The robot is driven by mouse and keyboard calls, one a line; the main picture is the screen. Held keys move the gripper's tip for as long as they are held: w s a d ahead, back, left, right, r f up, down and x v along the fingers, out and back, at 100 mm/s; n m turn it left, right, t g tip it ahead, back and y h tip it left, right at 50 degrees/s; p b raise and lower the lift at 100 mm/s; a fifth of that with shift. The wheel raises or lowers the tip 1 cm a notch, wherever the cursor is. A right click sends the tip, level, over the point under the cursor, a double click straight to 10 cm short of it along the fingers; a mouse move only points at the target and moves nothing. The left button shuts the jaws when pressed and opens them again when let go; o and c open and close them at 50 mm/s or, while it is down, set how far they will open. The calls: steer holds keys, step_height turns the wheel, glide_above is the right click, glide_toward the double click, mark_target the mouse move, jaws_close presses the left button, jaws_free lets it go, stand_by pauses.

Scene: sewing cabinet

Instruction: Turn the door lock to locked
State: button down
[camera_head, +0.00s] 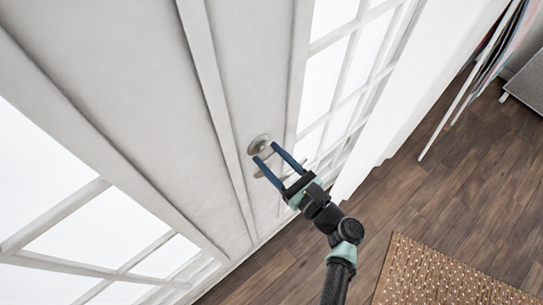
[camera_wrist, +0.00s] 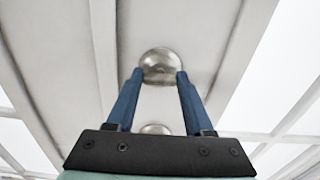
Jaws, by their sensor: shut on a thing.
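The door lock (camera_head: 258,143) is a round, silvery metal piece on the pale grey door stile. In the wrist view the lock (camera_wrist: 160,62) sits between the fingertips. My gripper (camera_head: 265,152) has two blue fingers and is shut on the lock, one finger at each side; its fingertips (camera_wrist: 160,75) also show in the wrist view. The fingers hide part of the lock, so I cannot tell which way it is turned. A second round metal fitting (camera_wrist: 155,129) shows below, between the fingers and partly behind the gripper's dark base.
The white door (camera_head: 120,80) and glazed panes (camera_head: 335,70) surround the lock. A brown dotted rug (camera_head: 445,275) lies on the dark wood floor (camera_head: 440,195) at lower right. Hanging fabrics (camera_head: 490,65) are at upper right. The floor between is clear.

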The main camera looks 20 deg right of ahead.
steer(key=n+b, duration=0.8)
steer(key=n, duration=0.2)
steer(key=shift+a+f+b, duration=0.1)
steer(key=shift+f+b, duration=0.25)
steer(key=shift+b, duration=0.05)
steer(key=n+b, duration=0.5)
steer(key=shift+r+n+b, duration=0.15)
steer(key=shift+n+b, duration=1.05)
steer(key=shift+r, duration=0.1)
steer(key=shift+c, duration=1.4)
jaws_free()
steer(key=shift+s, duration=0.15)
